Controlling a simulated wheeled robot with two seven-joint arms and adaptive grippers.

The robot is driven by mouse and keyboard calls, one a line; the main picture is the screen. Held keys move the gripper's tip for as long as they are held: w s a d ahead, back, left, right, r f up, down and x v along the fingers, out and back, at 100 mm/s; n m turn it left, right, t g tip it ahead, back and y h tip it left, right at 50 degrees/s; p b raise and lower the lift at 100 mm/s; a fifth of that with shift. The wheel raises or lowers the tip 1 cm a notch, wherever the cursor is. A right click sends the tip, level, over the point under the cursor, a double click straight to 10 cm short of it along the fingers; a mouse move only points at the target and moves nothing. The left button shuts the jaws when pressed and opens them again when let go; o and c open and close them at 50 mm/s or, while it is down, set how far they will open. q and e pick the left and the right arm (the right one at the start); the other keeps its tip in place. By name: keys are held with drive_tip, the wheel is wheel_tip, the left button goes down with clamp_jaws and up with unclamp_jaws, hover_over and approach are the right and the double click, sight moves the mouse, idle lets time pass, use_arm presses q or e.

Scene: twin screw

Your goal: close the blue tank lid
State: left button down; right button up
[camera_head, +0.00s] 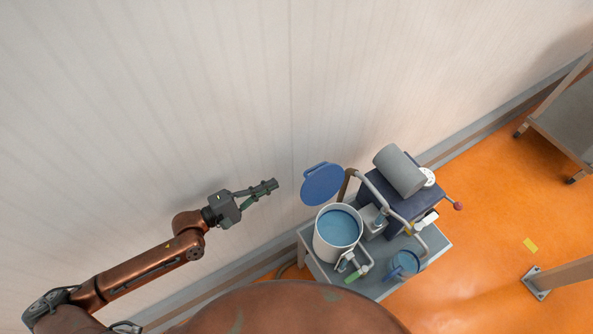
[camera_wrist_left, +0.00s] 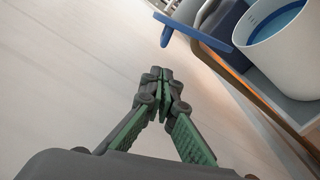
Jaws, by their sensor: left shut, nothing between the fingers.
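The blue tank lid (camera_head: 322,184) stands raised, swung up off the white tank (camera_head: 327,241) on the wall side. The tank is open at the top and blue shows inside it. In the left wrist view the lid (camera_wrist_left: 190,31) is seen nearly edge-on at the top, with the tank (camera_wrist_left: 287,62) to its right. My left gripper (camera_head: 274,184) is shut and empty, left of the lid and apart from it. In the left wrist view the closed fingertips (camera_wrist_left: 163,75) point toward the lid with a gap between. My right gripper is not in view.
The tank stands on a grey table (camera_head: 306,248) by the wall. A grey cylinder (camera_head: 399,170) on a dark blue housing, bent pipes, a red-knobbed lever (camera_head: 457,206) and a smaller blue-topped vessel (camera_head: 406,261) crowd its right side. The wall (camera_head: 150,100) is close behind my left arm.

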sight(319, 181)
use_arm(q)
drive_tip(key=p+x, duration=0.1)
drive_tip(key=x, duration=0.9)
drive_tip(key=shift+s, duration=0.1)
